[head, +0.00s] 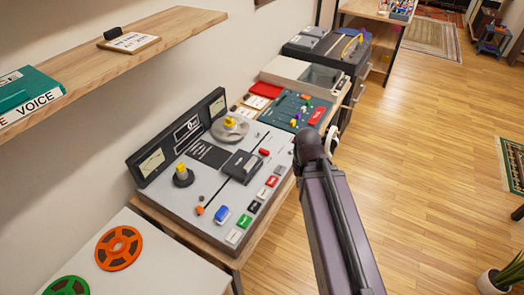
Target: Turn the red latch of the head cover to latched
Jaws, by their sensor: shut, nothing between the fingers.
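The tape machine (205,205) stands on a wooden bench, with a light grey deck and two upright meters at its back. The dark grey head cover (241,166) sits on the deck, right of its middle. A small red piece (264,152), which looks like the red latch, lies at the cover's right side. It is too small to tell which way it is turned. My arm comes up from the bottom right to a dark joint just right of the deck.
Colored buttons line the deck's front edge; a red one (271,181) is near the cover. Yellow-topped spindles (183,175) stand on the deck. A mixer panel (295,110) lies behind. A shelf (150,45) overhangs at left.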

